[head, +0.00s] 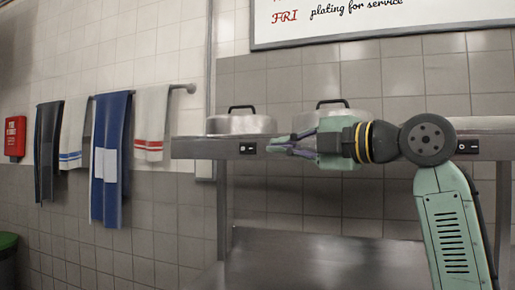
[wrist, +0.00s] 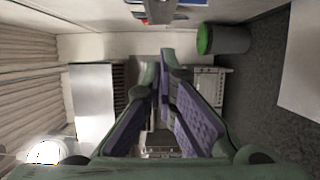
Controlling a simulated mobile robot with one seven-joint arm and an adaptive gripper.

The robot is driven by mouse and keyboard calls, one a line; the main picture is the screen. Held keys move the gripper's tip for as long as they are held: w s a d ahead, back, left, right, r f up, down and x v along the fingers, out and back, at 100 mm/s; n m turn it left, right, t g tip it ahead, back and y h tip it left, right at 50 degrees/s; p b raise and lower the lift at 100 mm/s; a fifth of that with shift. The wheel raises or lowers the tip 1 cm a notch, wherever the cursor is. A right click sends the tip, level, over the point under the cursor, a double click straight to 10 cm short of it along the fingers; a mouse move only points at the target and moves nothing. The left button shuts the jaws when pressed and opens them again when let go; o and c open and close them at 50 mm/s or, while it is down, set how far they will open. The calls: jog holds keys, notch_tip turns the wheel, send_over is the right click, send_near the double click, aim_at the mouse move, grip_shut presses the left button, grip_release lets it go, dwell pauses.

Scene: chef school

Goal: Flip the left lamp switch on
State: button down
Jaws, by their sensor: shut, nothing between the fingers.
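The left lamp switch (head: 248,147) is a small black rocker plate on the front edge of the grey metal shelf (head: 205,149). A similar right switch (head: 467,146) sits on the same edge, beyond my arm. My gripper (head: 272,147) is shut and empty, its tips pointing left. In the head view the tips are just right of the left switch, with a small gap; their depth relative to it is unclear. In the wrist view my gripper's purple-padded fingers (wrist: 164,62) come together, and I cannot make out the switch there.
Two lidded pots (head: 240,122) (head: 333,108) stand on the shelf. Towels (head: 110,160) hang from a rail at left. A red box (head: 15,137) is on the wall. A green-lidded bin (head: 7,243) stands at the lower left. A lower metal surface (head: 320,262) lies beneath the shelf.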

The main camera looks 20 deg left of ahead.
aim_at(253, 146)
jog(key=shift+s+r, duration=0.1)
jog(key=shift+s, duration=0.1)
jog(key=shift+a, duration=0.1)
jog(key=w+a+p, duration=0.1)
jog(key=w+a, duration=0.1)
jog(key=w+a+p, duration=0.1)
jog(key=w+a, duration=0.1)
jog(key=a, duration=0.1)
jog(key=w+a+p, duration=0.1)
jog(key=w+a, duration=0.2)
jog(key=shift+a+r+p, duration=0.1)
jog(key=shift+a+p, duration=0.15)
jog(key=shift+p, duration=0.1)
jog(key=shift+w, duration=0.5)
jog(key=shift+s+d, duration=0.1)
